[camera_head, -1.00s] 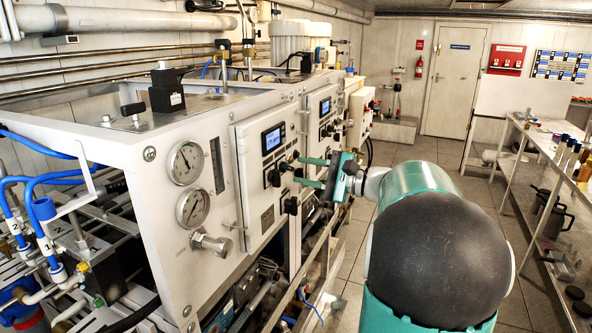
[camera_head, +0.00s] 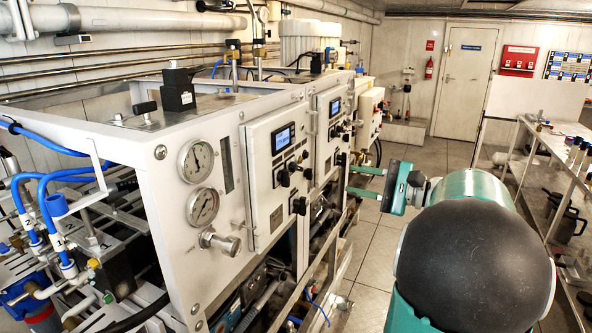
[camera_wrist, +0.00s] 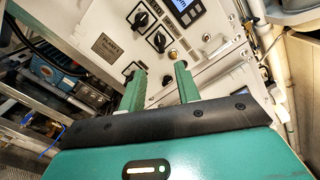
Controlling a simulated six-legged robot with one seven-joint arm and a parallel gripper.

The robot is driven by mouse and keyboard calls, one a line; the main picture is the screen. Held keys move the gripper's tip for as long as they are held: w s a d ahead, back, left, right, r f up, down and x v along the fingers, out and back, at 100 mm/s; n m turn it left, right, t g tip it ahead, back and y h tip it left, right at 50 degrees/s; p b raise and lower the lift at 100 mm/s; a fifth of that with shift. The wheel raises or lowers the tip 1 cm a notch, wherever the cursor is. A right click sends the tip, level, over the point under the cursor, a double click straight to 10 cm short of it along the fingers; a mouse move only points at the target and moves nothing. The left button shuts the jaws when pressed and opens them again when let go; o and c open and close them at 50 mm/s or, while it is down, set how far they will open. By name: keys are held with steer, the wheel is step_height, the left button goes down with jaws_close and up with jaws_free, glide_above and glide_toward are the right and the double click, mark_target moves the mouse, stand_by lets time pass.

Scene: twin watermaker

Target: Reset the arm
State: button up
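My gripper (camera_head: 358,181) is teal, with two fingers pointing left toward the white control cabinet (camera_head: 262,222). It is clear of the cabinet, over the aisle to its right. In the wrist view the two fingers of my gripper (camera_wrist: 160,82) stand apart with nothing between them. Beyond them the wrist view shows the panel with black rotary knobs (camera_wrist: 140,20) and a small nameplate (camera_wrist: 106,46). My arm's teal link and dark rounded joint fill the lower right of the head view.
Two pressure gauges (camera_head: 196,161) and a metal valve knob (camera_head: 218,242) are on the near cabinet face. Blue hoses (camera_head: 42,200) run at the left. A metal shelf bench (camera_head: 551,150) stands at the right. The tiled aisle (camera_head: 372,255) leads to a white door (camera_head: 463,80).

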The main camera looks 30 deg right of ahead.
steer(key=a+f+n+g, duration=0.2)
steer(key=a+n+g, duration=0.15)
steer(key=a, duration=0.65)
steer(key=a+f+n+g, duration=0.2)
steer(key=a+f+g, duration=0.15)
steer(key=a, duration=0.55)
steer(key=s+a+f+n+g+h, duration=0.3)
steer(key=s+a+f+n+h, duration=0.5)
steer(key=s+a+n, duration=0.4)
steer(key=shift+s+a+f+h, duration=0.2)
steer(key=shift+a+f+h, duration=0.25)
steer(key=shift+a, duration=0.3)
steer(key=shift+r, duration=0.1)
